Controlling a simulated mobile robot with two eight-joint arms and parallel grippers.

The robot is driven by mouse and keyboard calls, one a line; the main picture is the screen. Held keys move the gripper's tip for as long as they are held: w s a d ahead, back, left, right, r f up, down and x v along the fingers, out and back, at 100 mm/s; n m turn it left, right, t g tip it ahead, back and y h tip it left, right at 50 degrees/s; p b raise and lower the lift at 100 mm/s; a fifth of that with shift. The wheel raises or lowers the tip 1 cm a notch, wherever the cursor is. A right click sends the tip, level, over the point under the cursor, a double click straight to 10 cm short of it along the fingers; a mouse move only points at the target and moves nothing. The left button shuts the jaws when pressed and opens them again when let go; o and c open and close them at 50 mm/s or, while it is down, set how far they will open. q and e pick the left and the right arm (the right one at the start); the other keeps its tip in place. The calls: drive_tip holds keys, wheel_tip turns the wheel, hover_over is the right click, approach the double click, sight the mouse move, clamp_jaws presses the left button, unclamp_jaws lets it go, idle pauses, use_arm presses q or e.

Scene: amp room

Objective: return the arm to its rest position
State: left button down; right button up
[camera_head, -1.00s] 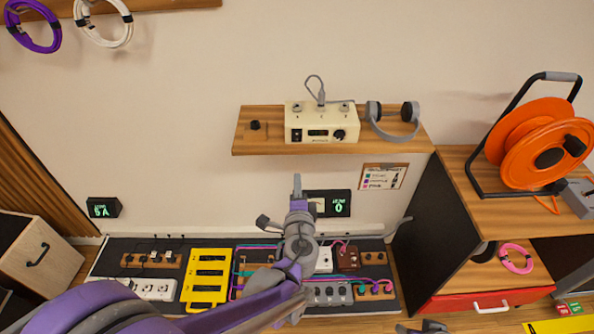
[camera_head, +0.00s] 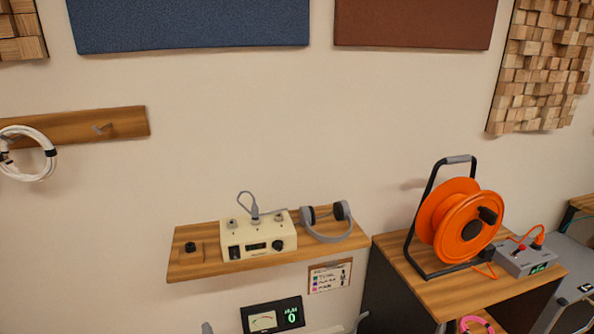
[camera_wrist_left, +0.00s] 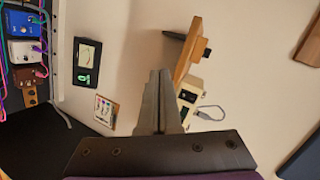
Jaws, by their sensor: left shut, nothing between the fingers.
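My left gripper (camera_head: 207,328) shows only as a small grey tip at the bottom edge of the head view. In the left wrist view, my left gripper (camera_wrist_left: 160,76) has its two grey fingers together with nothing between them. It points toward the wall, and the wooden shelf (camera_wrist_left: 186,52) shows beside the fingertips. The rest of my left arm is out of the head view. My right gripper is in neither current view.
The wall shelf (camera_head: 190,269) holds a cream box (camera_head: 258,247) and grey headphones (camera_head: 330,237). A meter (camera_head: 272,315) is below it. An orange cable reel (camera_head: 460,222) stands on the cabinet at right. A white cable coil (camera_head: 27,153) hangs at left.

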use_arm(q)
drive_tip(key=s+d+f+n+g+h, duration=0.1)
drive_tip(key=s+f+n+g+h, duration=0.1)
drive_tip(key=s, duration=0.7)
drive_tip(key=s+d+f+n+g+h, duration=0.2)
drive_tip(key=s+f+n+g+h, duration=0.1)
drive_tip(key=s+n, duration=0.4)
drive_tip(key=s+g+h+p, duration=0.1)
drive_tip(key=s, duration=0.2)
drive_tip(key=shift+s+g, duration=0.2)
drive_tip(key=shift+g, duration=0.2)
